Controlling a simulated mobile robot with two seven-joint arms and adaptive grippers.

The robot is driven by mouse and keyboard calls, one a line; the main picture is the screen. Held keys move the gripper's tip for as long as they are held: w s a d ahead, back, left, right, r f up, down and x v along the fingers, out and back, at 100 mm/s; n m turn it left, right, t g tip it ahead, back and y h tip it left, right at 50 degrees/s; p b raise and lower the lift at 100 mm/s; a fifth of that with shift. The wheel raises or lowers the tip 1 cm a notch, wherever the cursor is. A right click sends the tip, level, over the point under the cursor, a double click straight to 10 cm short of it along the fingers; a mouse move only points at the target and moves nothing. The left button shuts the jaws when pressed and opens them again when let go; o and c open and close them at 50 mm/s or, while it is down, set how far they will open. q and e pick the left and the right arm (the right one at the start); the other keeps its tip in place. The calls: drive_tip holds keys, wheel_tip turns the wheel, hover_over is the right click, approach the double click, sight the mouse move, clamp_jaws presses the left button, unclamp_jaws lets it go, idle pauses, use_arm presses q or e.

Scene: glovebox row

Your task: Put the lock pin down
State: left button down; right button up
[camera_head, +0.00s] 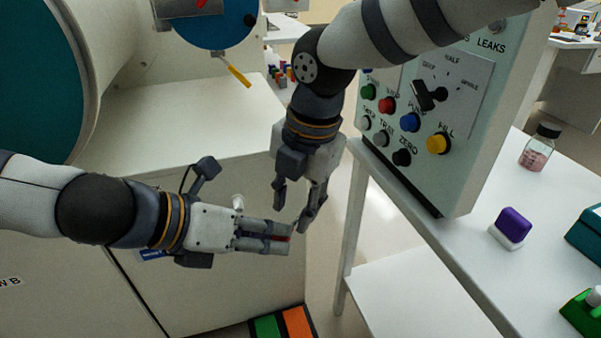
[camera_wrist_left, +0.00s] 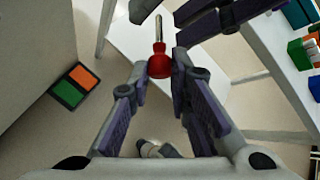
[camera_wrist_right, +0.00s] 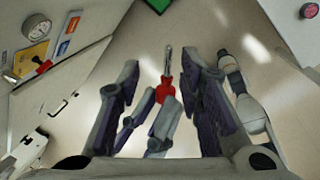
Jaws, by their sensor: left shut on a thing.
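The lock pin has a red head and a thin metal shaft. It is clearest in the left wrist view, with its red head (camera_wrist_left: 159,64) between the fingertips and its shaft pointing away. My left gripper (camera_head: 284,241) is shut on the red head, above the floor in front of the cabinet. My right gripper (camera_head: 293,212) is open just above and beside it. In the right wrist view the pin (camera_wrist_right: 165,92) shows between my right gripper's spread fingers, which do not appear to touch it. My left fingers partly cover the head.
A dark tray with a green and an orange section (camera_wrist_left: 75,86) lies low below the grippers. A control panel (camera_head: 440,110) with coloured buttons stands at right. The bench (camera_head: 460,255) holds a purple-and-white block (camera_head: 511,226) and a jar (camera_head: 539,147). A pale low shelf (camera_head: 410,300) is bare.

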drive_tip(key=shift+w+a+f, duration=0.1)
drive_tip(key=shift+f, duration=0.7)
clamp_jaws()
use_arm(q)
drive_tip(key=c, duration=1.5)
unclamp_jaws()
drive_tip(key=shift+s+d, duration=0.1)
drive_tip(key=shift+s, duration=0.05)
drive_tip(key=shift+o, duration=0.4)
